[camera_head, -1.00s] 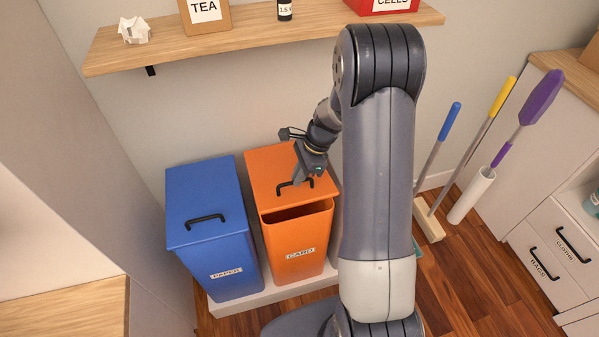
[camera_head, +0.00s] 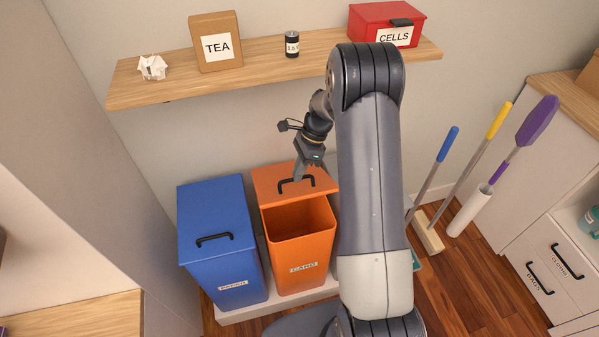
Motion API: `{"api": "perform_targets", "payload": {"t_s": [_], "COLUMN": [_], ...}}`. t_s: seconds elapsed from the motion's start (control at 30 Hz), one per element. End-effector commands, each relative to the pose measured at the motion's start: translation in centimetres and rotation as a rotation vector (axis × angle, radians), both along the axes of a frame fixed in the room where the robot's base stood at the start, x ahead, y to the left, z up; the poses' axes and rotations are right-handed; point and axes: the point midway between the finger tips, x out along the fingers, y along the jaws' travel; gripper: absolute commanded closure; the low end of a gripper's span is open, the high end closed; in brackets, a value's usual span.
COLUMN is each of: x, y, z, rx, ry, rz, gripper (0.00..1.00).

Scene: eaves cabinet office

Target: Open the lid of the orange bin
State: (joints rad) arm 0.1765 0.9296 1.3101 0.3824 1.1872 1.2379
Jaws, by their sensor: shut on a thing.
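The orange bin (camera_head: 301,254) with the label CARD stands on a low pale plinth, to the right of the blue bin. Its orange lid (camera_head: 272,189) is tilted up at the front, and the bin's hollow inside shows below it. The lid has a dark handle (camera_head: 296,184). My gripper (camera_head: 299,177) is at this handle, shut on it, coming from above and behind. The fingertips are small in the picture and partly merge with the handle. My arm covers the area to the right of the bin.
The blue bin (camera_head: 217,238), lid closed, stands close at the left. A wooden shelf (camera_head: 225,82) above holds crumpled paper, a TEA box (camera_head: 216,43), a small battery (camera_head: 292,45) and a red CELLS box (camera_head: 387,24). Brushes (camera_head: 447,144) stand at the right, near white drawers (camera_head: 547,257).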

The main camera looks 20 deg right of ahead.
Motion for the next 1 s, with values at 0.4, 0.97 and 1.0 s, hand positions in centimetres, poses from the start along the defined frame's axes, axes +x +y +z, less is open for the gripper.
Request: {"api": "perform_targets", "payload": {"t_s": [0.4, 0.97, 1.0], "x": [0.52, 0.35, 0.43], "y": [-0.04, -0.09, -0.19], "z": [0.06, 0.16, 0.31], "rx": [-0.003, -0.001, -0.001], "ry": [-0.016, -0.009, -0.010], "rz": [-0.004, -0.002, -0.002], "gripper": [1.00, 0.68, 0.68]}}
